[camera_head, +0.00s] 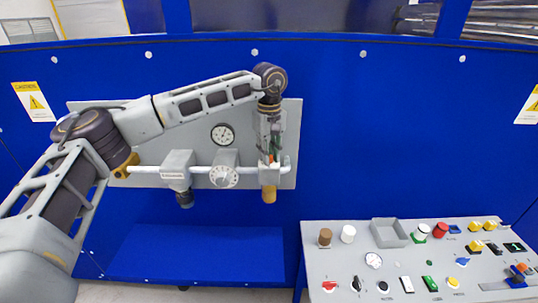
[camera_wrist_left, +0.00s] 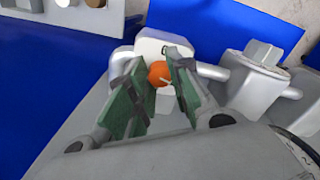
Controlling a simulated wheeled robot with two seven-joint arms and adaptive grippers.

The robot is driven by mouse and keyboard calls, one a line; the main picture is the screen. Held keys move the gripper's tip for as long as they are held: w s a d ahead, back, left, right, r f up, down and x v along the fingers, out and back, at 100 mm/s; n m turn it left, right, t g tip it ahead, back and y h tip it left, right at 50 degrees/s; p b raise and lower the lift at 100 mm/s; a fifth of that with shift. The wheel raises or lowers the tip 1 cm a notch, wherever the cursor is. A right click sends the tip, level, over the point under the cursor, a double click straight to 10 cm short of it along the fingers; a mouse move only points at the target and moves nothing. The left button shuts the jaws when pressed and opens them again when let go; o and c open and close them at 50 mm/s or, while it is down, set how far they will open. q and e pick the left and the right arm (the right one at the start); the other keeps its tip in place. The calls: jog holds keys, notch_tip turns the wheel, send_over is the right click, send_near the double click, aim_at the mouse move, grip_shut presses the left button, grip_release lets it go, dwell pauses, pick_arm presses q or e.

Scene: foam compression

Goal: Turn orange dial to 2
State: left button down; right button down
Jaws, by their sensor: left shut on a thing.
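The orange dial (camera_wrist_left: 160,74) sits between the two green-padded fingers of my left gripper (camera_wrist_left: 155,80) in the left wrist view, and the gripper is shut on it. The dial is round, with a thin pale mark on its face, on a white fitting. In the head view my left gripper (camera_head: 270,155) points down in front of the grey wall panel's right side. Only a small bit of orange (camera_head: 272,158) shows there. The fingers hide the dial's sides, and its number markings cannot be read. My right gripper is not in view.
The grey wall panel (camera_head: 150,183) carries a pressure gauge (camera_head: 222,134), a white dial (camera_head: 223,177) and a valve block with a dark knob (camera_head: 185,199) along a white pipe. A console (camera_head: 330,268) with several buttons and switches stands at the lower right.

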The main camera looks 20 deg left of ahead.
pick_arm(q)
jog(key=shift+m, duration=1.3)
jog(key=c, duration=1.3)
grip_release()
jog(key=shift+o, duration=0.2)
jog(key=shift+r, duration=0.1)
notch_tip(320, 180, up, 12)
